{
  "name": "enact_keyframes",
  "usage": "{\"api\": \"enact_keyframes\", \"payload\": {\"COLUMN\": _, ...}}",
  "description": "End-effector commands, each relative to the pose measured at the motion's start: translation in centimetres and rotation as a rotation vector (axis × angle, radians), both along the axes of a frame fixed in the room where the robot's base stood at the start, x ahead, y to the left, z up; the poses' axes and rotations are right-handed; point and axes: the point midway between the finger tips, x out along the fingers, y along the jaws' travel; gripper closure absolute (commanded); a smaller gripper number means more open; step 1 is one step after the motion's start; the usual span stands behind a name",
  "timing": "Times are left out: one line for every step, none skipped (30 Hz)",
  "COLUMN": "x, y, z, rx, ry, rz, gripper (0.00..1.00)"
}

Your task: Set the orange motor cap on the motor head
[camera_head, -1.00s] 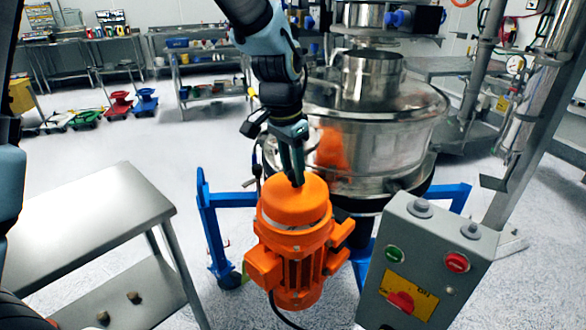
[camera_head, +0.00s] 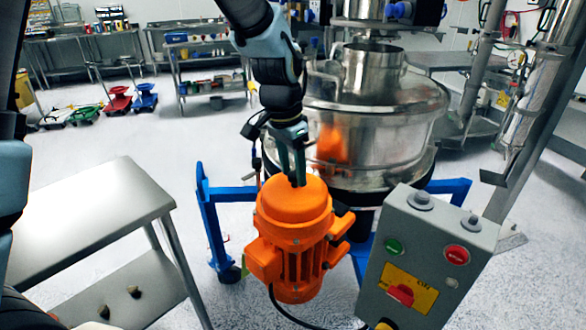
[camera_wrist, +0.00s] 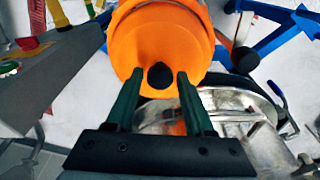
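The orange motor cap (camera_head: 293,207) sits on top of the orange motor (camera_head: 300,268), upright, with no clear gap between them in the head view. The motor head under the cap is hidden. In the wrist view the cap (camera_wrist: 170,42) fills the upper middle, with a black knob (camera_wrist: 159,75) on its top. My gripper (camera_head: 292,182) is just above the cap. In the wrist view my gripper's fingers (camera_wrist: 159,73) stand on either side of the knob, with a gap on each side, so it is open.
A grey control box (camera_head: 428,260) with buttons stands close to the right of the motor. The steel sifter drum (camera_head: 385,130) is behind it, on a blue frame (camera_head: 225,198). A steel table (camera_head: 85,220) is at left, its top bare.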

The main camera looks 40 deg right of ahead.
Motion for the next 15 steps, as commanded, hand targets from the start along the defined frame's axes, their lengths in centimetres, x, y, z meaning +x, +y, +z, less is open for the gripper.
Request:
{"api": "enact_keyframes", "payload": {"x": 0.0, "y": 0.0, "z": 0.0, "rx": 0.000, "ry": 0.000, "rz": 0.000, "gripper": 0.40}}
{"api": "enact_keyframes", "payload": {"x": 0.0, "y": 0.0, "z": 0.0, "rx": 0.000, "ry": 0.000, "rz": 0.000, "gripper": 0.36}}
{"api": "enact_keyframes", "payload": {"x": 0.0, "y": 0.0, "z": 0.0, "rx": 0.000, "ry": 0.000, "rz": 0.000, "gripper": 0.32}}
{"api": "enact_keyframes", "payload": {"x": 0.0, "y": 0.0, "z": 0.0, "rx": 0.000, "ry": 0.000, "rz": 0.000, "gripper": 0.30}}
{"api": "enact_keyframes", "payload": {"x": 0.0, "y": 0.0, "z": 0.0, "rx": 0.000, "ry": 0.000, "rz": 0.000, "gripper": 0.30}}
{"api": "enact_keyframes", "payload": {"x": 0.0, "y": 0.0, "z": 0.0, "rx": 0.000, "ry": 0.000, "rz": 0.000, "gripper": 0.30}}
{"api": "enact_keyframes", "payload": {"x": 0.0, "y": 0.0, "z": 0.0, "rx": 0.000, "ry": 0.000, "rz": 0.000, "gripper": 0.30}}
{"api": "enact_keyframes", "payload": {"x": 0.0, "y": 0.0, "z": 0.0, "rx": 0.000, "ry": 0.000, "rz": 0.000, "gripper": 0.30}}
{"api": "enact_keyframes", "payload": {"x": 0.0, "y": 0.0, "z": 0.0, "rx": 0.000, "ry": 0.000, "rz": 0.000, "gripper": 0.30}}
{"api": "enact_keyframes", "payload": {"x": 0.0, "y": 0.0, "z": 0.0, "rx": 0.000, "ry": 0.000, "rz": 0.000, "gripper": 0.30}}
{"api": "enact_keyframes", "payload": {"x": 0.0, "y": 0.0, "z": 0.1, "rx": 0.000, "ry": 0.000, "rz": 0.000, "gripper": 0.30}}
{"api": "enact_keyframes", "payload": {"x": 0.0, "y": 0.0, "z": 0.2, "rx": 0.000, "ry": 0.000, "rz": 0.000, "gripper": 0.30}}
{"api": "enact_keyframes", "payload": {"x": 0.0, "y": 0.0, "z": 0.4, "rx": 0.000, "ry": 0.000, "rz": 0.000, "gripper": 0.30}}
{"api": "enact_keyframes", "payload": {"x": 0.0, "y": 0.0, "z": 0.6, "rx": 0.000, "ry": 0.000, "rz": -0.001, "gripper": 0.30}}
{"api": "enact_keyframes", "payload": {"x": 0.0, "y": 0.0, "z": 1.1, "rx": -0.001, "ry": -0.001, "rz": -0.001, "gripper": 0.30}}
